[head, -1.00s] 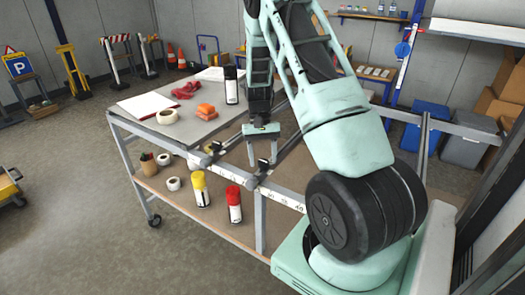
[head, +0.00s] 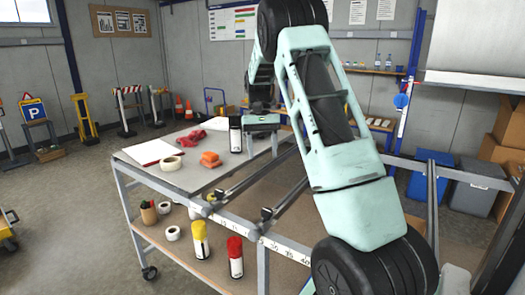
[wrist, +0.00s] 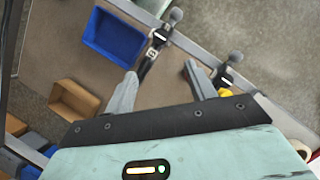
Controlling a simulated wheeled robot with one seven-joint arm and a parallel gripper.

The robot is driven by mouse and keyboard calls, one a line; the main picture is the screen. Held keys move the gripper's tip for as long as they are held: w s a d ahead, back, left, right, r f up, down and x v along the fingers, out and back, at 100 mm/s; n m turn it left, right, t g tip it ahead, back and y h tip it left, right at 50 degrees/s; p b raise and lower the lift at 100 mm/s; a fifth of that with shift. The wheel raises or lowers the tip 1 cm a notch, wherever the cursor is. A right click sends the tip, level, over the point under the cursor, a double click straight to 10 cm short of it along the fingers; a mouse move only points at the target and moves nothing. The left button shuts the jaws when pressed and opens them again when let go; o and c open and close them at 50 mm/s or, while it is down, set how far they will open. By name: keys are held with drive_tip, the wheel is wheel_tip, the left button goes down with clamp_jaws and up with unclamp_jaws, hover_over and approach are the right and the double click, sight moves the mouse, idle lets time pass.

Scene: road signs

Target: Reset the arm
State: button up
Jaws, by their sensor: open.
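My gripper (head: 262,140) hangs above the workbench, near its middle, with the pale green arm folded up above it. Its two grey fingers point down, stand apart and hold nothing. The wrist view also shows my gripper (wrist: 162,82) open, with a gap between the fingers. Beyond the fingertips lie a clamp bar (wrist: 151,58) and the bench edge.
The workbench (head: 185,178) carries a black spray can (head: 235,135), an orange block (head: 210,159), red gloves (head: 191,138), a tape roll (head: 172,164) and papers (head: 152,152). Yellow (head: 200,242) and red (head: 235,258) cans stand below. A blue bin (wrist: 112,37) shows underneath.

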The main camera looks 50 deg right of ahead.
drive_tip(key=shift+r, duration=0.25)
idle(0.4)
drive_tip(key=s+a+n+t+h, duration=0.1)
drive_tip(key=a+n, duration=0.7)
drive_tip(key=a, duration=2.3)
drive_tip(key=s+a+f+n+t, duration=0.1)
drive_tip(key=s+a+f+n, duration=0.1)
drive_tip(key=s+a+n, duration=0.2)
drive_tip(key=s+a+f+n+t+h, duration=0.1)
drive_tip(key=s+a+n, duration=0.3)
drive_tip(key=s+a, duration=0.7)
drive_tip(key=s+f, duration=0.1)
drive_tip(key=s, duration=0.5)
drive_tip(key=shift+s+f, duration=0.15)
drive_tip(key=shift+s, duration=0.05)
